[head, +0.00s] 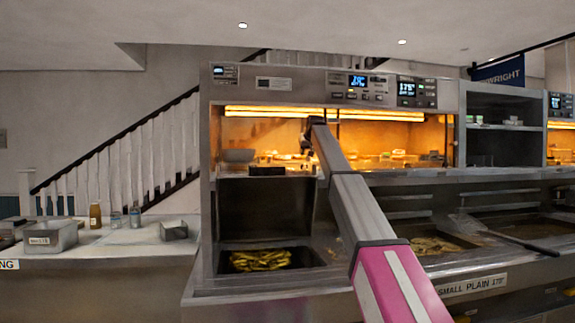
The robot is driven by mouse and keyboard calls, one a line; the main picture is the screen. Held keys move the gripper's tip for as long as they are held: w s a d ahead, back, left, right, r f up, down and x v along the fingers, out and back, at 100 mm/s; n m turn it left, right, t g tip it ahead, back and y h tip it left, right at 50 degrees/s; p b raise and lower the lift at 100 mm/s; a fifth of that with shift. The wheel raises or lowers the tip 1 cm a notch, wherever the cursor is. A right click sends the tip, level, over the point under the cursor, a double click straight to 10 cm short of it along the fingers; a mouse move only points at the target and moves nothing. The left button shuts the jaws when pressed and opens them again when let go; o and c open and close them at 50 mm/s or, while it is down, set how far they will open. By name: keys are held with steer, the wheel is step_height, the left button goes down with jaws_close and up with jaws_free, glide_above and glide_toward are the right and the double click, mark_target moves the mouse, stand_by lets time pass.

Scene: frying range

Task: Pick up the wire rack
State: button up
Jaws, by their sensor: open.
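My arm reaches up from the bottom right to the lit heated cabinet (375,133). My gripper (306,141) is the small dark shape at the arm's far end, in front of the cabinet's left part. It is open; nothing shows clearly between its fingers. I cannot make out the wire rack for certain. Small, indistinct items lie along the cabinet floor on both sides of the arm, and the arm hides part of that floor.
A fryer basin (260,260) with yellow food sits below the cabinet. More pans of food (435,245) and a long-handled tool (515,240) are at right. A counter at left holds a metal tub (50,236), bottles (95,216) and a small metal box (174,230).

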steer(key=shift+x, duration=1.05)
jaws_close()
steer(key=shift+r, duration=0.1)
